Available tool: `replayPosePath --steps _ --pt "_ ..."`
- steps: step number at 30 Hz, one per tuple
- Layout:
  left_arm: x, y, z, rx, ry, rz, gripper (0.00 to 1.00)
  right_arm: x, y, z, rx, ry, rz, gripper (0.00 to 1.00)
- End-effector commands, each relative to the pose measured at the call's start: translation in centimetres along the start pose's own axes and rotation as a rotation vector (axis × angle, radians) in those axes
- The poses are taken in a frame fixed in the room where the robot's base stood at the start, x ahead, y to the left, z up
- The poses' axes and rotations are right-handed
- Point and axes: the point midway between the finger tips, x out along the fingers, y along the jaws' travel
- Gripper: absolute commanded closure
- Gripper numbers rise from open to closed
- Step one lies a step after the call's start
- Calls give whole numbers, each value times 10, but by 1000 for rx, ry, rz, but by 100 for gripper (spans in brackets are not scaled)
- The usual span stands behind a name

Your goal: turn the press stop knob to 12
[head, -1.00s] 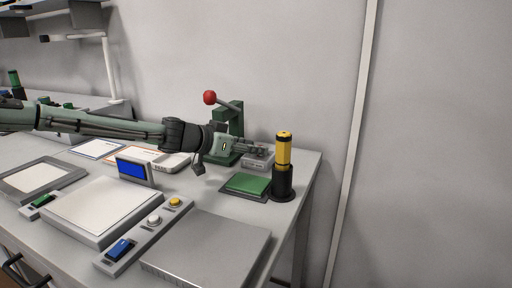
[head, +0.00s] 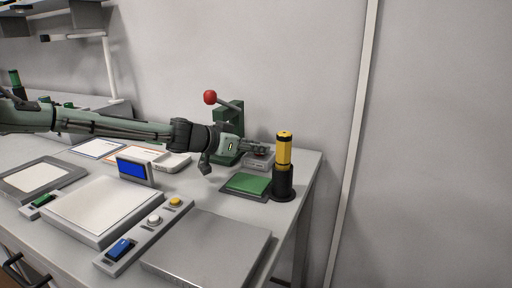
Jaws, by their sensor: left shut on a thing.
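The green press (head: 229,117) with a red-balled lever (head: 210,97) stands at the back of the bench, partly behind my left arm. A small grey box (head: 260,162) with a label on its front sits to the right of the press, and the press stop knob seems to be on its top. My left gripper (head: 264,151) is at the top of this box with its fingers shut on the knob. The fingers hide the knob and its scale, so its setting cannot be read. My right gripper is not in view.
A green pad (head: 246,184) and a yellow-and-black cylinder (head: 284,165) stand close in front and to the right. A scale with a blue display (head: 132,170), a button strip (head: 146,236) and a grey plate (head: 208,250) fill the front. The wall is close behind.

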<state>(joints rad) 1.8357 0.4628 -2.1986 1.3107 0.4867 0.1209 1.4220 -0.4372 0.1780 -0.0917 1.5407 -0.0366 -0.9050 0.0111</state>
Motion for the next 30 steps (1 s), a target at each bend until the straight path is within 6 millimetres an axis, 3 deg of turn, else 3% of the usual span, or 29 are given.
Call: replayPosePath --steps 15,29,30 --pt "3 -6 -4 136 8 320 100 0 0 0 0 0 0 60" --pt "1 -6 -3 153 3 364 100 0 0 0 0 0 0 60" --pt "1 -6 -3 153 3 364 71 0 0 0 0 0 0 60"
